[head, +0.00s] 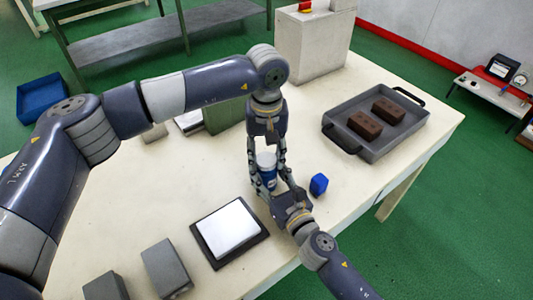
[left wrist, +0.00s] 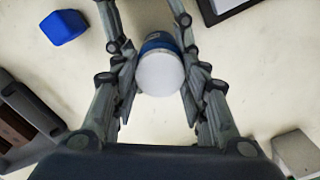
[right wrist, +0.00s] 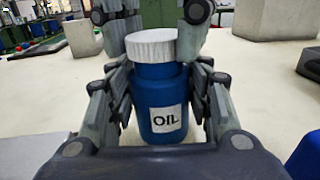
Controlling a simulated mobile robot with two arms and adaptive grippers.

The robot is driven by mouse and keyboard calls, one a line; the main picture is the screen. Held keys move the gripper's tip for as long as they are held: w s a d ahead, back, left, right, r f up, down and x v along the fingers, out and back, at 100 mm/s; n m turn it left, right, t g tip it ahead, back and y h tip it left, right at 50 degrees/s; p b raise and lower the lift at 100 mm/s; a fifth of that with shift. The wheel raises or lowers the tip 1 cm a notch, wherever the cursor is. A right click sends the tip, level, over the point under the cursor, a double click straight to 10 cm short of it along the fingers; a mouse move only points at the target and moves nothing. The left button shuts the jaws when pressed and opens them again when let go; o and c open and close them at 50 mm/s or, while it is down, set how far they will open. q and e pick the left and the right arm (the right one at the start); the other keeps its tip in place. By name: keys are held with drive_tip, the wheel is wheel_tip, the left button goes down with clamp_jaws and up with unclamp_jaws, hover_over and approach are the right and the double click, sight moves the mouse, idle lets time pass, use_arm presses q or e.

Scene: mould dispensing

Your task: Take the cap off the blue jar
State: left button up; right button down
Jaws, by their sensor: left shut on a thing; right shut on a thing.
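The blue jar (right wrist: 160,92) stands upright on the table, with a white label reading OIL. Its white ribbed cap (right wrist: 152,45) sits on its top; the cap also shows from above in the left wrist view (left wrist: 160,73). My left gripper (head: 265,155) points down from above and is shut on the cap. My right gripper (head: 271,181) comes in from the front, low along the table, and is shut on the jar's body. In the head view the fingers of both grippers hide much of the jar.
A small blue block (head: 319,184) lies right of the jar. A black-framed white plate (head: 229,229) lies in front left. A grey tray (head: 376,143) with two brown bricks (head: 377,117) is at the right. Grey blocks (head: 166,268) stand at the front left edge. A large box (head: 312,45) stands behind.

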use_arm(q)
drive_tip(key=n, duration=0.6)
drive_tip(key=shift+n, duration=0.4)
drive_tip(key=n, duration=0.6)
drive_tip(key=shift+n, duration=0.3)
drive_tip(key=n, duration=0.6)
drive_tip(key=shift+n, duration=0.4)
drive_tip(key=n, duration=0.6)
drive_tip(key=shift+n, duration=0.3)
drive_tip(key=n, duration=1.5)
drive_tip(key=shift+r, duration=0.1)
drive_tip(key=n, duration=0.5)
